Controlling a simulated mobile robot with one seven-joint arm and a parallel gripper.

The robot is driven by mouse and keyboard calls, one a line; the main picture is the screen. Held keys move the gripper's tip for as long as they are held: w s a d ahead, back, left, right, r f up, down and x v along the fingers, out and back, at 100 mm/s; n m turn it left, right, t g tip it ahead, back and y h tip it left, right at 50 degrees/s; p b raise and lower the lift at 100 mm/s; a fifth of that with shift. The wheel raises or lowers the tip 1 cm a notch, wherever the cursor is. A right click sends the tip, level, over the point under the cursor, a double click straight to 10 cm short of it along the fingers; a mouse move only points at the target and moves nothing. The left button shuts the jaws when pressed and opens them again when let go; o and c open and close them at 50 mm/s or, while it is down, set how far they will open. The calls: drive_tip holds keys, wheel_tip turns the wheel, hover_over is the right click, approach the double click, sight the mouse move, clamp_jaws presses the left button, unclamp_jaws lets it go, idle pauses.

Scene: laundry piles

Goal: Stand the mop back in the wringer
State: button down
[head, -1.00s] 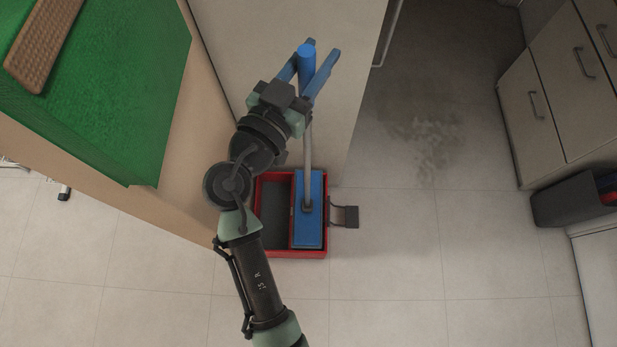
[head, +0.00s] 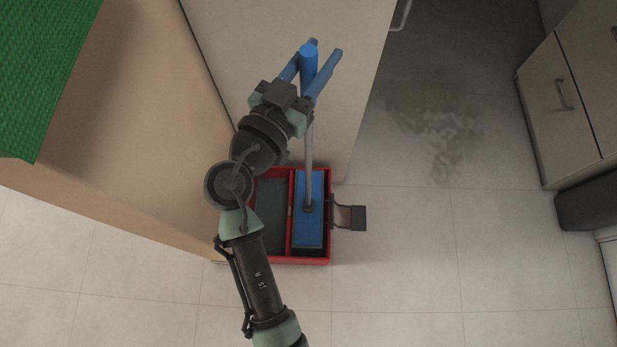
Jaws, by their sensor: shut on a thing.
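The mop has a blue handle top (head: 309,62), a thin grey pole and a flat blue head (head: 310,225). My gripper (head: 316,72) is shut on the blue top of the handle, with one finger on each side. The mop stands nearly upright. Its head lies within the outline of the right compartment of a red bucket (head: 291,232), which appears to be the wringer. From above I cannot tell whether the head touches the bottom.
A pedal-like bracket (head: 351,217) sticks out from the bucket's right side. A beige cabinet or counter (head: 150,110) stands close on the left, with green cloth (head: 40,70) on top. A wet patch (head: 430,125) marks the floor. Drawers (head: 565,95) stand at right; the floor between is clear.

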wheel_tip(320, 180, down, 19)
drive_tip(key=b, duration=0.2)
drive_tip(key=shift+r, duration=0.2)
drive_tip(key=shift+f+b, duration=0.2)
drive_tip(key=shift+b, duration=0.35)
drive_tip(key=c, duration=0.5)
unclamp_jaws()
drive_tip(key=b+v, duration=0.1)
drive_tip(key=v, duration=1.1)
drive_tip(key=shift+r, duration=0.1)
